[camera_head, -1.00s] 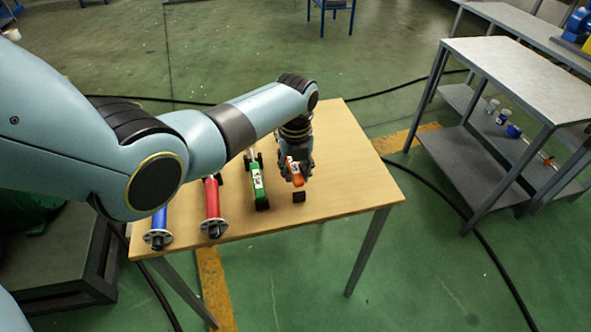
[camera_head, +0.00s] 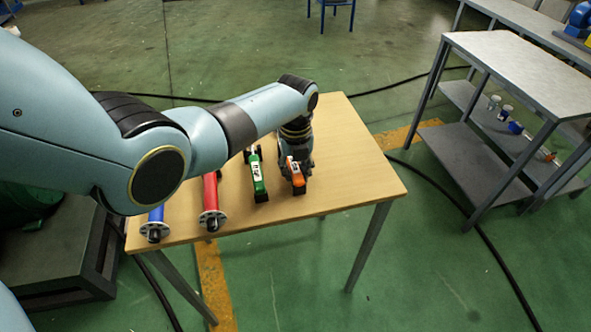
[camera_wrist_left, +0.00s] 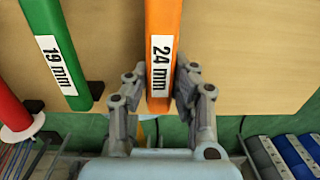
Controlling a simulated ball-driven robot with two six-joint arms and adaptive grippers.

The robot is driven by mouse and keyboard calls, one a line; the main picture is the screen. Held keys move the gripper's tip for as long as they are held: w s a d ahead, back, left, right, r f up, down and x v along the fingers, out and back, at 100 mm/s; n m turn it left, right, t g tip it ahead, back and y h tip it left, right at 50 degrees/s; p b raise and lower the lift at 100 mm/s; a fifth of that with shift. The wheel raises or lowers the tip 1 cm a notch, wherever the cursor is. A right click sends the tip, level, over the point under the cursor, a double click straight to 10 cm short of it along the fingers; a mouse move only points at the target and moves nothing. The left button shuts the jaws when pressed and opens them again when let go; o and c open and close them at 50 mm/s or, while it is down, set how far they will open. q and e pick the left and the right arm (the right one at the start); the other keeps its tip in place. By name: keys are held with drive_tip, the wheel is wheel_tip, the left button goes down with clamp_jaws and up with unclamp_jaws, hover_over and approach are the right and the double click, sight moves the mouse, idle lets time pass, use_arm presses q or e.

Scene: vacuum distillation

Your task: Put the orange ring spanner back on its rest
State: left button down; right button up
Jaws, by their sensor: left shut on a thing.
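The orange ring spanner (camera_head: 297,177) is labelled 24 mm, and its handle also shows in the left wrist view (camera_wrist_left: 164,22). My left gripper (camera_head: 296,163) is shut on this handle from above, with one finger on each side in the left wrist view (camera_wrist_left: 159,88). The spanner's end meets a small black rest block (camera_head: 299,189) on the wooden table. I cannot tell whether its weight lies on the block. Its far end is hidden behind my gripper. My right gripper is out of view.
A green 19 mm spanner (camera_head: 258,180) lies on black blocks just left of the orange one. Red (camera_head: 210,195) and blue (camera_head: 156,217) handled tools lie farther left. The wooden table (camera_head: 350,165) is clear on the right.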

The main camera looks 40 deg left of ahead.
use_arm(q)
drive_tip(key=c, duration=1.1)
unclamp_jaws()
drive_tip(key=shift+o, duration=0.2)
